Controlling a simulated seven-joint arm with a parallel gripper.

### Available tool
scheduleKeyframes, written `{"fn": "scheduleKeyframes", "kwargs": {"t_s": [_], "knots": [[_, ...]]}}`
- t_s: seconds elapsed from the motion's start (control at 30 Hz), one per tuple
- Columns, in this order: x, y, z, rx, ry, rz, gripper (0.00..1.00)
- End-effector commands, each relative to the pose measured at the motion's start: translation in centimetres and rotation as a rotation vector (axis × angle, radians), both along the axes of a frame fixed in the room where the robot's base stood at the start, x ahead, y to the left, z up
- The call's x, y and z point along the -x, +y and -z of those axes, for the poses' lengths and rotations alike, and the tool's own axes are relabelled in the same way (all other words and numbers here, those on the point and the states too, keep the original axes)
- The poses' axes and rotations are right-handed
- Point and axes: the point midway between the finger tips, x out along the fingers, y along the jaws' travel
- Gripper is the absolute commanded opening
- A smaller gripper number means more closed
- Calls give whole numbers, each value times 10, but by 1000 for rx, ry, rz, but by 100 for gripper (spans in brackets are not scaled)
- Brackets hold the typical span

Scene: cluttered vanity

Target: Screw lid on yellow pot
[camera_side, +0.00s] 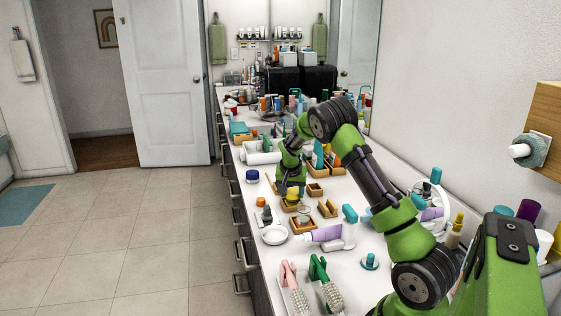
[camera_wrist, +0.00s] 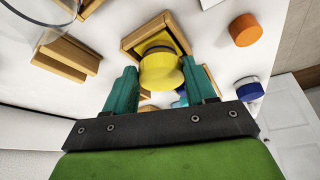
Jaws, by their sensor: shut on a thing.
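My gripper (camera_side: 289,188) is over the white counter, pointing down at a small wooden holder (camera_side: 288,207). In the wrist view its two teal fingers (camera_wrist: 160,72) are on either side of a yellow lid (camera_wrist: 161,73), shut on it. The yellow pot (camera_wrist: 160,44) is directly beyond the lid, inside the square wooden holder (camera_wrist: 130,45), with a greyish band showing between them. Yellow also shows under the fingers in the side view (camera_side: 292,197). I cannot tell whether the threads are engaged.
A blue-lidded white jar (camera_side: 253,176) and an orange-topped item (camera_side: 260,202) stand to the left. Other wooden holders (camera_side: 327,208), a white dish (camera_side: 275,235) and a lilac tube (camera_side: 324,234) are close by. Bottles crowd the far counter.

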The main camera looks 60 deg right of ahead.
Motion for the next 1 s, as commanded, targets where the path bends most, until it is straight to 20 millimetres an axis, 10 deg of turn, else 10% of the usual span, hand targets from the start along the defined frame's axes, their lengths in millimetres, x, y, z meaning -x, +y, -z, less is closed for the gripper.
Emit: {"fn": "scheduleKeyframes", "kwargs": {"t_s": [1.0], "knots": [[-12, 1, 5, -2, 8, 713, 19]]}}
